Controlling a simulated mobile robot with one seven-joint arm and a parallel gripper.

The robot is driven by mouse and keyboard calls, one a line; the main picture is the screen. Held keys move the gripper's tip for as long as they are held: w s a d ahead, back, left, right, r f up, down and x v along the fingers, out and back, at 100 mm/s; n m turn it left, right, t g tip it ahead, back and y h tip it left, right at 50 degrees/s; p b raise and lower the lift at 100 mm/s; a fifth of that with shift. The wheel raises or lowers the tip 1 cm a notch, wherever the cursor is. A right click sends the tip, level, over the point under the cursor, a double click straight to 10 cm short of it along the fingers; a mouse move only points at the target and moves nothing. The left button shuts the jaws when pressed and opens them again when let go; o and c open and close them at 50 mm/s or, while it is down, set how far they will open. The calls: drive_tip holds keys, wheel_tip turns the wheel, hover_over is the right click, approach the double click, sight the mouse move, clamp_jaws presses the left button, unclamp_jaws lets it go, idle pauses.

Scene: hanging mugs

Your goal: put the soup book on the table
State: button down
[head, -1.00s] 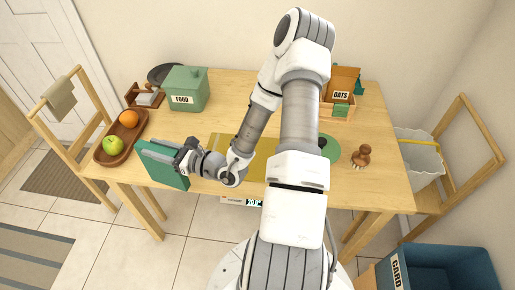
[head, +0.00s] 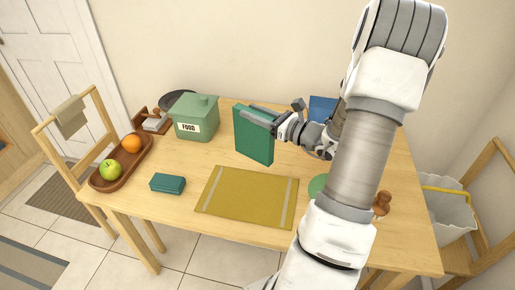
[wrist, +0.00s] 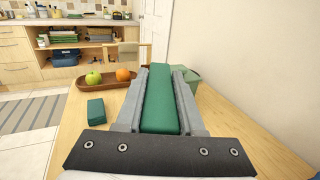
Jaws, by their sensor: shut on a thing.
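A green book (head: 254,135) is upright in my gripper (head: 262,115), over the table's middle behind the yellow mat. No title shows on the side I see, so I cannot tell if it is the soup book. In the wrist view the book (wrist: 160,100) runs between the two grey fingers (wrist: 160,118), which are shut on it. Its lower edge is close to the table (head: 345,235); I cannot tell if it touches.
A yellow mat (head: 247,197) lies at the front. A small teal case (head: 168,184), a wooden tray (head: 97,183) with an apple and orange, and a green FOOD box (head: 195,118) stand left. A blue thing (head: 322,108) is behind my arm. A brush (head: 382,203) is right.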

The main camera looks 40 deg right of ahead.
drive_tip(key=w+d+f+b, duration=0.1)
drive_tip(key=w+d+f, duration=0.5)
drive_tip(key=f, duration=0.3)
drive_tip(key=shift+d+f+b, duration=0.25)
drive_tip(key=shift+d+b, duration=0.1)
drive_tip(key=shift+d, duration=0.2)
drive_tip(key=shift+f, duration=0.2)
drive_tip(key=c, duration=0.5)
unclamp_jaws()
drive_tip(key=v, duration=1.2)
drive_tip(key=shift+s+r+p, duration=0.1)
drive_tip(key=shift+r+p, duration=0.1)
drive_tip(key=shift+p, duration=0.1)
